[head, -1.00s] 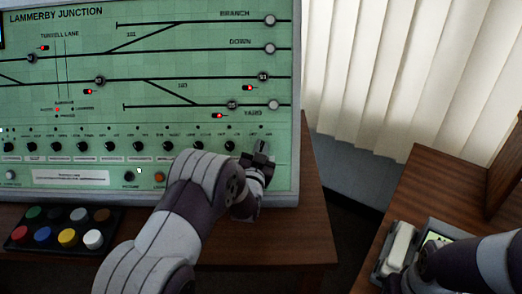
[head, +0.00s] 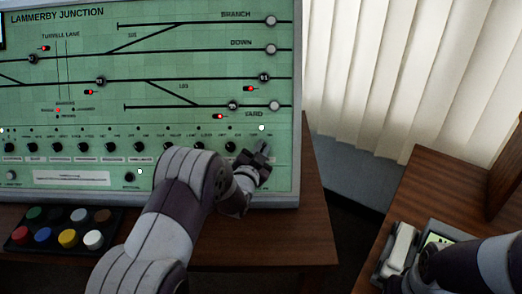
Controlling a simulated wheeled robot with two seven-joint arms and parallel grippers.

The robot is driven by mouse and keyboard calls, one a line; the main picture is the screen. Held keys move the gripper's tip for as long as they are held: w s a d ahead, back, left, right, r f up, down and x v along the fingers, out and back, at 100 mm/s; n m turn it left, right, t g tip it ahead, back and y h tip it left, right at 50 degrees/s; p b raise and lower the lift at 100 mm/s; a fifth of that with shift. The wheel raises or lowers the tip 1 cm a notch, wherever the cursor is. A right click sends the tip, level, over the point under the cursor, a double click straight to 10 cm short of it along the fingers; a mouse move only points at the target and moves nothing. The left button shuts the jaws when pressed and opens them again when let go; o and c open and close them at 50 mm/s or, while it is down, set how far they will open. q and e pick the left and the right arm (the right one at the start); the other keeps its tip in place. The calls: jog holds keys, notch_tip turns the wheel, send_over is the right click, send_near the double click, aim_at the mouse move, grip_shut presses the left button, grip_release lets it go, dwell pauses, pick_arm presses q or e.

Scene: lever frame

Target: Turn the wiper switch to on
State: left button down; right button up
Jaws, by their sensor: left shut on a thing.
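A green control panel (head: 200,60) headed LAMMERBY JUNCTION fills the left and middle of the head view. A row of dark knobs (head: 110,147) runs along its lower part. My left gripper (head: 262,154) is at the right end of this row, shut on a small switch there. The gripper hides most of that switch, and its label is too small to read, so I cannot tell its name or setting. A small white light (head: 262,128) shows just above the gripper.
A black tray (head: 118,214) with several coloured round buttons lies on the brown desk (head: 290,240) below the panel. A white telephone-like handset (head: 398,248) sits on a side desk at the right. Pale blinds (head: 400,70) hang behind. A gap separates the desks.

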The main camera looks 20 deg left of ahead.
pick_arm(q)
jog(key=c, duration=1.2)
grip_release()
jog(key=shift+o, duration=0.2)
jog(key=s, duration=1.2)
jog(key=shift+s+a+b, duration=0.3)
jog(key=shift+s+a, duration=0.05)
jog(key=shift+a, duration=0.05)
